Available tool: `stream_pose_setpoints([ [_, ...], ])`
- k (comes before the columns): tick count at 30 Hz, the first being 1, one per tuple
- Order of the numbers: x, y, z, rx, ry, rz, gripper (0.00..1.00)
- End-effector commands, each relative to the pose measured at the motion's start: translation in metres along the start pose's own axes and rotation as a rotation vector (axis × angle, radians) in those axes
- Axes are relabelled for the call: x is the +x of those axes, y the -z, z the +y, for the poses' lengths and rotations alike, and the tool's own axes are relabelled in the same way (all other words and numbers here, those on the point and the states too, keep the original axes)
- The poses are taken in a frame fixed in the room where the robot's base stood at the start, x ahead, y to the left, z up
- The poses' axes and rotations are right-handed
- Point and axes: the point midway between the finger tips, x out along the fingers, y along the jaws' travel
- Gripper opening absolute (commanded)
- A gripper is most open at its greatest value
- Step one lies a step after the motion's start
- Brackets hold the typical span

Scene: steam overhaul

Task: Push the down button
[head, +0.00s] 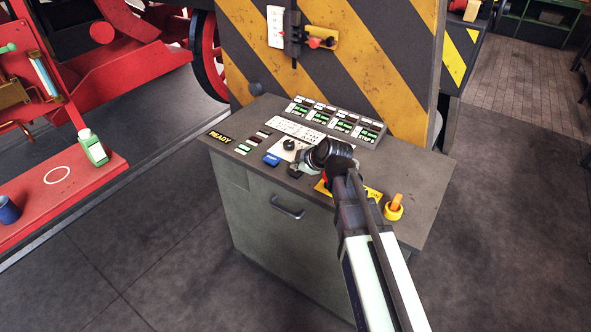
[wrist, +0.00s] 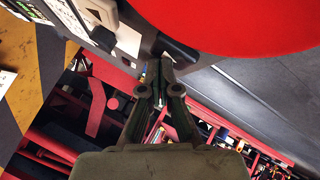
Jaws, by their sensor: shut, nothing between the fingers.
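The control desk (head: 235,175) stands at the centre of the head view, with a blue button (head: 271,159) and a black button (head: 294,171) near its front edge. I cannot read which one is marked down. My gripper (head: 304,162) is over the desk top beside the black button, partly hidden by my wrist. In the wrist view my gripper (wrist: 165,66) has its fingers together and empty. Its tips are close to a black button (wrist: 175,48); I cannot tell whether they touch it.
A large red button (wrist: 230,22) fills the top right of the wrist view, close to the fingers. A knob (head: 289,144), a bank of displays (head: 335,122) and an orange switch (head: 396,203) are on the desk. A striped panel (head: 340,50) rises behind.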

Motion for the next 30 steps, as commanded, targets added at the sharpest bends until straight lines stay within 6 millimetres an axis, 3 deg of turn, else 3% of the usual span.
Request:
stream_pose_setpoints([
  [16,0.003,-0.002,-0.002,0.000,0.001,-0.001,0.00],
  [30,-0.012,0.008,0.009,0.000,0.000,-0.001,0.00],
])
